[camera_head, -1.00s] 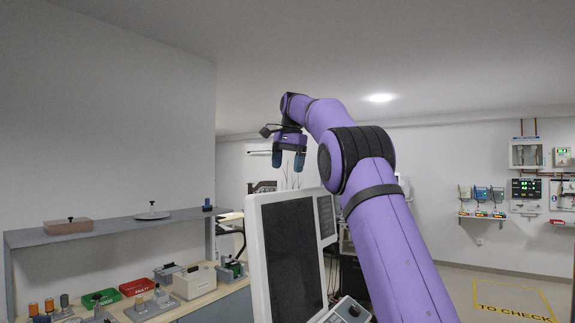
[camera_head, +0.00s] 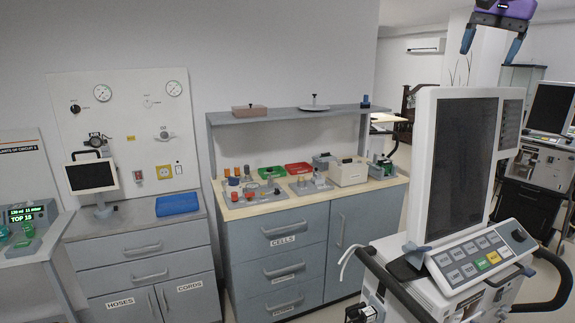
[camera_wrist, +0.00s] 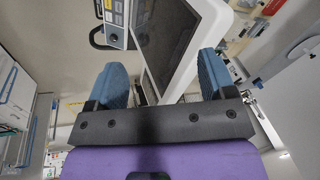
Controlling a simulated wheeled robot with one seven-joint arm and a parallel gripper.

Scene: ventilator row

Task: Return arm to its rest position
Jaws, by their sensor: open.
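My gripper (camera_head: 490,42) is at the top right of the head view, with its two blue fingers spread apart and pointing down. It is above and behind the white ventilator's screen (camera_head: 462,165) and holds nothing there. Most of my purple arm is outside the head view.
A ventilator keypad (camera_head: 482,258) and dark handle (camera_head: 545,290) stand at the front right. A bench (camera_head: 285,215) with drawers and a shelf (camera_head: 290,115) is along the wall. A second ventilator (camera_head: 548,110) stands behind at right. Open air surrounds my gripper.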

